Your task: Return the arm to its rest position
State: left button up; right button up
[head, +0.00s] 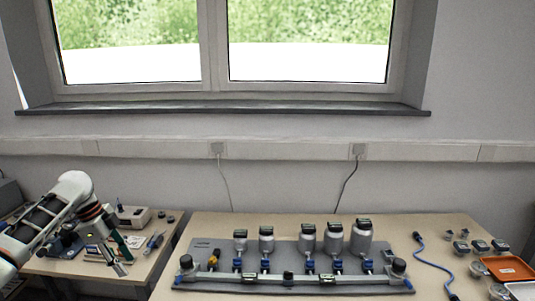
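My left arm comes in from the left edge, and its gripper (121,262) points down and to the right over the left table. The fingers are small and dark against the clutter behind them, so I cannot tell whether they are open or shut. No held object can be made out. The gripper is to the left of the calibration rig (290,280) and apart from it. My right arm and gripper are not in view.
The rig, a grey plate with several metal cylinders (361,238), stands on the right table (210,222). A blue cable (433,264) and an orange tray (510,268) lie to its right. A beige device (133,216) and tools crowd the left table. A wall and window are behind.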

pick_arm(q)
jog(key=s+a+r+n+y, duration=0.15)
jog(key=s+a, duration=0.25)
jog(key=a, duration=0.7)
jog(key=s+a+r+n+y, duration=0.1)
jog(key=s+a+r+n, duration=0.2)
jog(key=a, duration=0.8)
jog(key=s+d+f+t+y, duration=0.1)
jog(key=s+f, duration=0.2)
jog(key=f, duration=0.5)
jog(key=s+d+f+t+y, duration=0.1)
jog(key=s+f+t, duration=0.15)
jog(key=f, duration=0.65)
jog(key=s+d+f+t+y, duration=0.1)
jog(key=s+f+y, duration=0.15)
jog(key=f, duration=0.55)
jog(key=s+d+f+m+t+h, duration=0.15)
jog(key=s+d+t+h, duration=0.35)
jog(key=s+d, duration=1.35)
jog(key=w+d+f+n+h, duration=0.1)
jog(key=d+n, duration=0.7)
jog(key=d, duration=1.4)
jog(key=shift+d+n+t+h, duration=0.3)
jog(key=shift+d+n+t, duration=0.1)
jog(key=shift+t, duration=0.05)
jog(key=shift+o, duration=0.2)
